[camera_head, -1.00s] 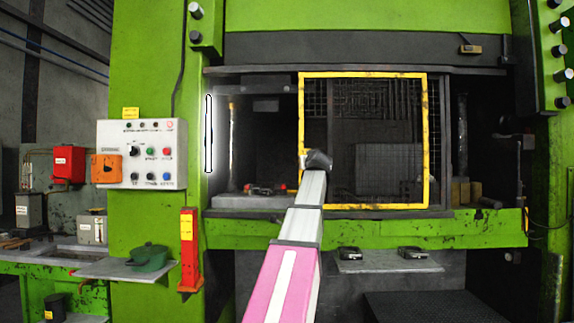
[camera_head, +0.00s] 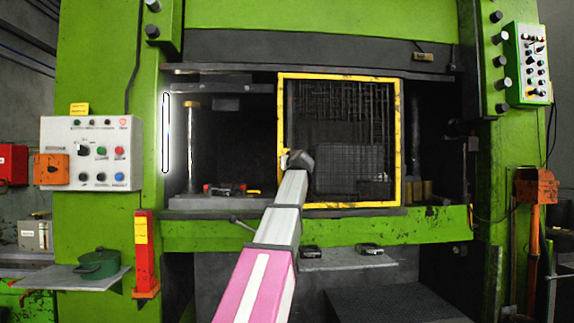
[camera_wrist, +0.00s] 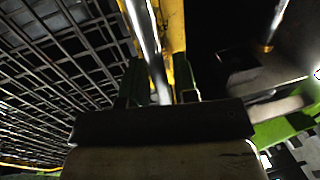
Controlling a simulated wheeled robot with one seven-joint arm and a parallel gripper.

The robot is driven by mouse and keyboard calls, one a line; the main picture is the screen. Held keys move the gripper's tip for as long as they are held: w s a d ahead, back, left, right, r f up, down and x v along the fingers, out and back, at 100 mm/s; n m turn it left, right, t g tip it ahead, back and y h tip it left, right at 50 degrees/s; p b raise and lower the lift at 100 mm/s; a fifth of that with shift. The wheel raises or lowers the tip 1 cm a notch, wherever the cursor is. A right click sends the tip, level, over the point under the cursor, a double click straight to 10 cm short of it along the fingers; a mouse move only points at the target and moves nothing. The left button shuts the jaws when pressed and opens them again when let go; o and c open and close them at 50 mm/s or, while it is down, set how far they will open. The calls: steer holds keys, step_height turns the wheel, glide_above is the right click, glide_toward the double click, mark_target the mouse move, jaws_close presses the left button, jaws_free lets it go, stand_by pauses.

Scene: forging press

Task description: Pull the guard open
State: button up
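The guard (camera_head: 398,140) is a yellow-framed mesh panel standing across the middle and right of the press opening. The opening to its left is uncovered. My gripper (camera_head: 284,160) is at the guard's left upright, at about mid-height. In the wrist view, the guard's silver handle bar (camera_wrist: 145,35) runs down between the dark green fingers of my gripper (camera_wrist: 160,90), beside the yellow upright (camera_wrist: 172,25). The gripper appears shut on the handle; the exact contact is hidden by the gripper body.
A control panel (camera_head: 92,153) and a red post (camera_head: 145,250) stand at the left. Small red-and-black parts lie inside the opening. An orange box (camera_head: 536,186) stands at the right. Dark pillars stand close to the guard's right edge.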

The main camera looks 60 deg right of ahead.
steer(key=shift+o, duration=0.5)
steer(key=v, duration=1)
steer(key=shift+s+a, duration=0.25)
steer(key=shift+a, duration=0.05)
